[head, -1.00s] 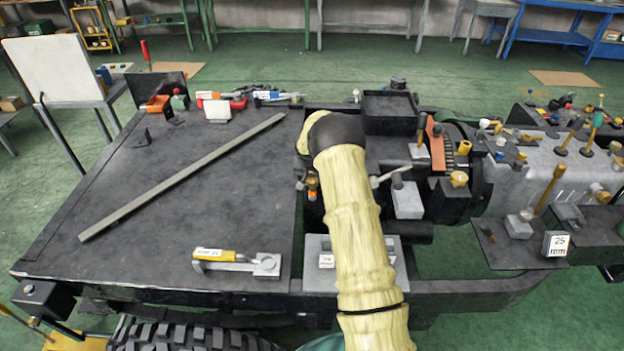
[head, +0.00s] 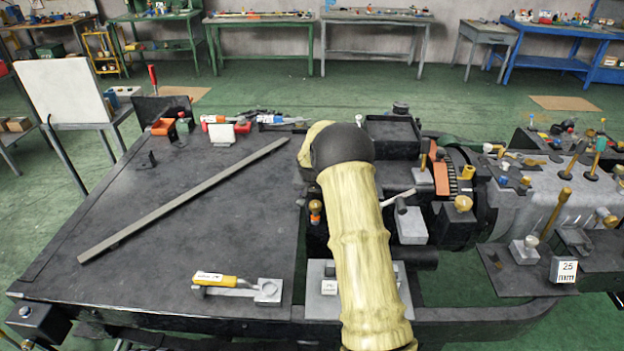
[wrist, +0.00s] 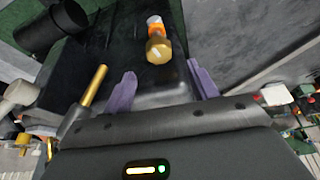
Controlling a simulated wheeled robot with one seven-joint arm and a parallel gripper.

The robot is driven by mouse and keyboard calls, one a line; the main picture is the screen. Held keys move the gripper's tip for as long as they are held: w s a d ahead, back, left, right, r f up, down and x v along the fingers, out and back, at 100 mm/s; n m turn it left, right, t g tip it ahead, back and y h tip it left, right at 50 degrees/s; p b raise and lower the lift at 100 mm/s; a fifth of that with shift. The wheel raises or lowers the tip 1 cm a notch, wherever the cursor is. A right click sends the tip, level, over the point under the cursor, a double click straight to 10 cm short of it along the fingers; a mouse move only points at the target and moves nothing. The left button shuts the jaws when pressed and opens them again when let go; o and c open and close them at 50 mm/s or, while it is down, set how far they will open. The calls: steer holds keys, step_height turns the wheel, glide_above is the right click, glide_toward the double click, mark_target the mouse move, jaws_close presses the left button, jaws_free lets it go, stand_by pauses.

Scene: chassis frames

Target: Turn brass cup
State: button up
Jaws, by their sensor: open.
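A small brass cup (wrist: 158,48) with an orange band and a white end shows in the wrist view, ahead of and between my fingertips. My gripper (wrist: 162,86) is open, with its two purple fingers apart and nothing between them. The cup lies a little beyond the fingertips, not touching them. In the head view a small brass and orange piece (head: 315,210) stands just left of my arm and looks like the same cup. My gripper is hidden behind my arm in that view.
A brass rod (wrist: 93,86) stands close to the left finger. The dark plate (head: 180,235) at left carries a long bar (head: 185,200) and a yellow-handled tool (head: 215,279).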

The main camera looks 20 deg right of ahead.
steer(key=b+v, duration=0.1)
steer(key=v, duration=1)
steer(key=shift+r, duration=0.2)
steer(key=shift+s, duration=0.15)
steer(key=s+a+n+y+p, duration=0.1)
steer(key=s+a, duration=0.5)
steer(key=s, duration=0.9)
steer(key=s+a+r+n+g+y+p, duration=0.1)
steer(key=s+a+n, duration=0.3)
steer(key=s, duration=1.2)
steer(key=shift+s+a+r+n, duration=0.3)
steer(key=shift+a, duration=0.6)
